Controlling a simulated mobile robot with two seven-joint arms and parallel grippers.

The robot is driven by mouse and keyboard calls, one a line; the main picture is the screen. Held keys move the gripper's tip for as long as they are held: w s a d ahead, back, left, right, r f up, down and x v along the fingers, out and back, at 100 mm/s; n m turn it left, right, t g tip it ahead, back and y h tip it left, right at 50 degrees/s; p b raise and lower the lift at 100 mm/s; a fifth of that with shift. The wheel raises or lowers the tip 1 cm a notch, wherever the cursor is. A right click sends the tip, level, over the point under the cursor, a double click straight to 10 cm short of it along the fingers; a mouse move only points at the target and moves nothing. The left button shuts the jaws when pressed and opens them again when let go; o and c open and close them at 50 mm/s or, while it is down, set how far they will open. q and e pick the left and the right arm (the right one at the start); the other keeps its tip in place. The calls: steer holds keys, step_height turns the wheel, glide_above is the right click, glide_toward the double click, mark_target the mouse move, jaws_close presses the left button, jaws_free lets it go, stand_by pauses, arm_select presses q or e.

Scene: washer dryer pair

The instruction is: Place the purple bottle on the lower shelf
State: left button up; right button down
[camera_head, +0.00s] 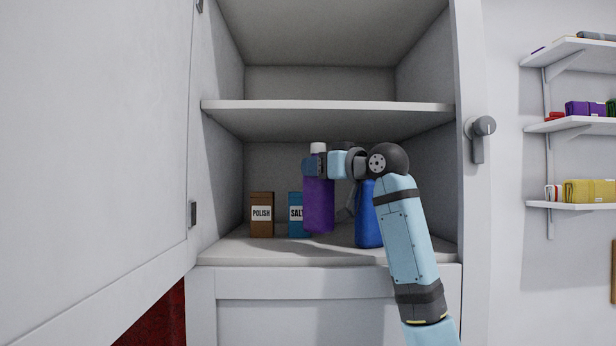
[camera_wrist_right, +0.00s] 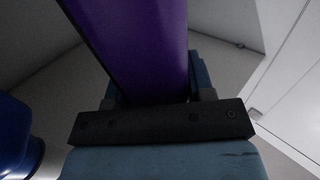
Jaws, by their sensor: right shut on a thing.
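The purple bottle (camera_head: 319,207) with a white cap is upright in the lower compartment of the open cabinet. My right gripper (camera_head: 316,167) is shut on its upper part. In the right wrist view the purple bottle (camera_wrist_right: 139,50) rises between the jaws of the right gripper (camera_wrist_right: 155,105). The lower shelf (camera_head: 300,248) is the cabinet's lower floor, below the bottle. I cannot tell whether the bottle's base touches it. My left gripper is not in view.
A brown POLISH box (camera_head: 261,214) and a blue SALT box (camera_head: 296,214) stand left of the purple bottle. A blue bottle (camera_head: 368,217) stands to its right, partly behind my arm. The upper shelf (camera_head: 330,107) is empty. The open door (camera_head: 95,130) is at left.

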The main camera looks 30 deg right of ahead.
mark_target(308, 185)
steer(key=x, duration=0.2)
steer(key=shift+w+a+r+p, duration=0.1)
steer(key=shift+w+r+p, duration=0.05)
steer(key=shift+w+p, duration=0.15)
steer(key=shift+w, duration=0.35)
step_height(308, 185, down, 3)
steer(key=shift+r+p, duration=0.15)
steer(key=shift+p, duration=0.45)
steer(key=shift+f, duration=0.55)
steer(key=shift+s+f, duration=0.1)
